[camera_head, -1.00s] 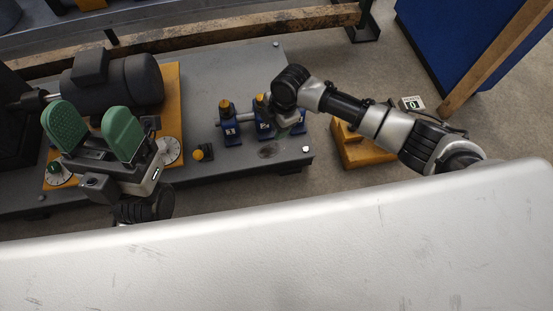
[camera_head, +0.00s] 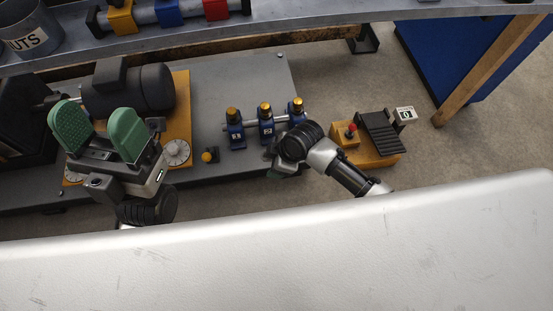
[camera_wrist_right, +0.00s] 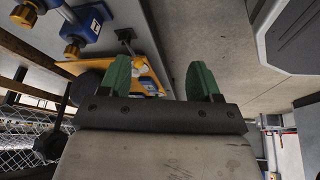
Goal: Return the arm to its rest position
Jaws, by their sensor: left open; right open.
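My left gripper (camera_head: 97,130) is in the head view at the left, its two green pads wide apart with nothing between them. It appears in front of the dark motor and the orange plate. My right arm comes in at the middle right of the head view, bent, with its dark wrist joint (camera_head: 298,142) beside the blue clamps. The right gripper's fingers are mostly hidden there behind the wrist. In the right wrist view my right gripper (camera_wrist_right: 160,80) shows two green fingers apart, with nothing held between them.
A grey machine bed (camera_head: 205,80) carries a dark motor (camera_head: 130,85) and blue clamps (camera_head: 266,133) with orange knobs. A foot pedal (camera_head: 378,132) with a red button box (camera_head: 345,134) stands to the right. A shelf (camera_head: 300,22) runs across the back. Bare floor lies on the right.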

